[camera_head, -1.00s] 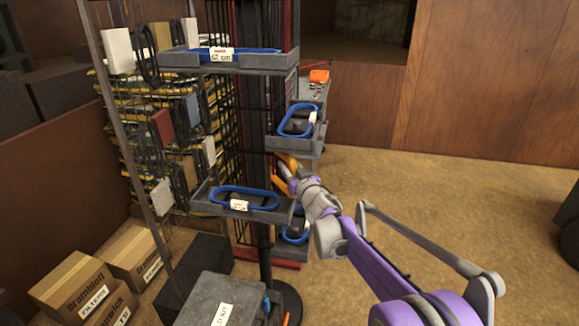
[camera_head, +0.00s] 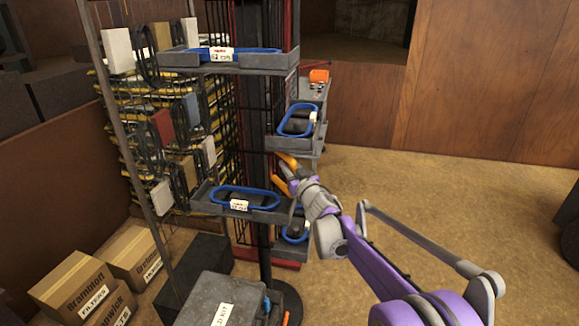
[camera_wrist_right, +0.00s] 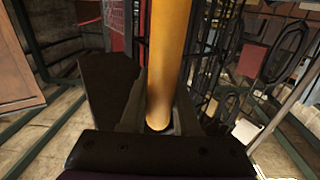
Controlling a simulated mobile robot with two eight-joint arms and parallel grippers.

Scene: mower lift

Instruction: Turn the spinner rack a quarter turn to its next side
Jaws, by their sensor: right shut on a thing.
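The spinner rack (camera_head: 255,125) stands upright left of centre in the head view, on a dark post and round base. Its grey trays face different sides: an upper tray (camera_head: 180,62), a lower tray (camera_head: 215,208) and a right-side tray (camera_head: 290,144), with blue-rimmed labelled items in them. My right gripper (camera_head: 291,178) is at the rack's right side, between the right-side and lower trays. It is shut on an orange bar (camera_head: 288,160); in the right wrist view the bar (camera_wrist_right: 168,60) stands upright between the fingers. Where the bar joins the rack is hidden. My left gripper is out of view.
A wire display (camera_head: 165,130) hung with boxes and cables stands close behind on the left. Cardboard boxes (camera_head: 75,285) and a dark toolkit case (camera_head: 215,295) are on the floor in front. The floor (camera_head: 450,190) to the right is open.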

